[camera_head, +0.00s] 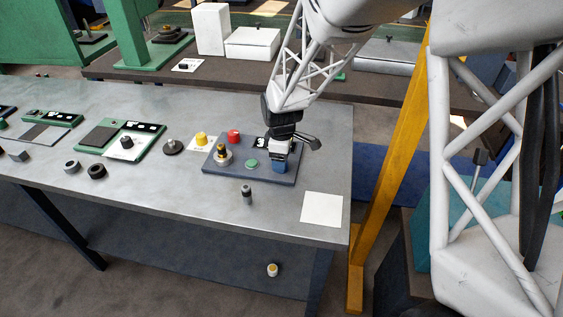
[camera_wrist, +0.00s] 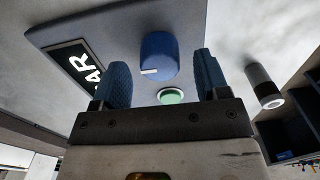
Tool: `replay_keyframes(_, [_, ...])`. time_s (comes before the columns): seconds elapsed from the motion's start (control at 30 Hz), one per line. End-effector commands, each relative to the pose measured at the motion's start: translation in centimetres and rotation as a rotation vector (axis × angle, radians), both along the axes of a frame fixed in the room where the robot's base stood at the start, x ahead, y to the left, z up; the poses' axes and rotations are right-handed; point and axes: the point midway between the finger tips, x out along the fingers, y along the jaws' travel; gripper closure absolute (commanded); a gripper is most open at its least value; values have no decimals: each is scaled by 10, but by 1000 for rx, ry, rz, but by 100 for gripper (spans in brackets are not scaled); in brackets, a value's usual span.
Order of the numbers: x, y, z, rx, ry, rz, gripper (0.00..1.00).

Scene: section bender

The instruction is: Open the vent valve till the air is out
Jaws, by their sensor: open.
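A blue knob (camera_wrist: 158,55) with a white mark stands on the panel in the wrist view; nothing readable names it as the vent valve. My gripper (camera_wrist: 163,72) is open, with one finger to each side of the knob in that picture. I cannot tell whether either finger touches it. In the head view my gripper (camera_head: 280,163) points down over the right end of the dark panel (camera_head: 225,171) and hides much of that end. A display (camera_wrist: 78,66) reading "AR", partly covered, is left of the knob. A green button (camera_wrist: 171,96) also shows on the panel (camera_head: 251,164).
A red knob (camera_head: 234,135), a yellow knob (camera_head: 201,138) and a black-and-brass fitting (camera_head: 222,154) are left of my gripper. A white sheet (camera_head: 322,209) lies at the bench's right corner. A yellow post (camera_head: 394,160) rises beside the bench.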

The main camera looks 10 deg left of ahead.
Motion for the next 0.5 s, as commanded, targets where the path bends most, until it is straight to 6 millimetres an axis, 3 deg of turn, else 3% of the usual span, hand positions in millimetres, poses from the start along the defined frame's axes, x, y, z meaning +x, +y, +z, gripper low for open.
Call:
replay_keyframes(0.2, [0, 0, -15, 0, 0, 0, 32])
replay_keyframes(0.5, [0, 0, -18, 0, -1, 0, 32])
